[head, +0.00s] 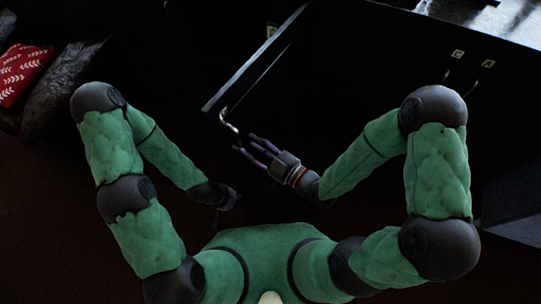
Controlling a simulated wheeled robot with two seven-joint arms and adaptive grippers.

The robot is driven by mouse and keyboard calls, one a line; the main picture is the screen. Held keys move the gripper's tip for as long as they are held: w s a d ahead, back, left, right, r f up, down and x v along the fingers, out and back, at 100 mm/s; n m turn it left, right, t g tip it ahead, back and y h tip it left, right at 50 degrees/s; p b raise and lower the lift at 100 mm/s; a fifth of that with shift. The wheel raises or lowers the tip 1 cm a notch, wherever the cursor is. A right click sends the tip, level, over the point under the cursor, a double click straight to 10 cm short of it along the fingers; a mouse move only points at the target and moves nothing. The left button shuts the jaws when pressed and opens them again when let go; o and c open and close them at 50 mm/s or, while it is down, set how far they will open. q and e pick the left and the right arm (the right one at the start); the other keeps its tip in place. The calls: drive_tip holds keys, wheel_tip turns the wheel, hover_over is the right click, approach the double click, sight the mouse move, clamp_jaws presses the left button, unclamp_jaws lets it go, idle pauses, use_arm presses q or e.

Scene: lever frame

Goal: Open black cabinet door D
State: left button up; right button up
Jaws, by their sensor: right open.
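The black cabinet (350,75) fills the upper middle and right of the head view. A black panel with a pale edge (245,72) stands out at its left side. A curved metal handle (229,121) is at the near end of this panel. I cannot read a letter D, so I cannot confirm that this panel is door D. My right gripper (256,151) is open, with its fingers just below and right of the handle; I cannot tell whether they touch it. My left gripper (229,200) is low in the middle, dark, its fingers unclear.
Labels C (458,54) and A (488,63) mark the cabinet at the upper right, with thin handles beneath them. A small, unreadable greenish label (271,30) is at the top. A red patterned cushion (22,72) and a grey cushion (62,82) lie at the far left.

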drive_tip(key=v, duration=0.6)
drive_tip(key=shift+s, duration=0.1)
idle(0.6)
drive_tip(key=w+d+f+m+g+h+p, duration=0.1)
drive_tip(key=w+d+f+m+g+h, duration=0.15)
drive_tip(key=f, duration=0.45)
drive_tip(key=w+d+f+m+g+h+p, duration=0.15)
drive_tip(key=f+m+h, duration=0.25)
drive_tip(key=f, duration=0.4)
drive_tip(key=s+d+f+m+g+h, duration=0.2)
drive_tip(key=s+f+m+g+h, duration=0.1)
drive_tip(key=s+f+m+g, duration=0.2)
drive_tip(key=s+f+g, duration=0.2)
drive_tip(key=s+f, duration=0.1)
drive_tip(key=f, duration=0.1)
drive_tip(key=shift+g, duration=0.3)
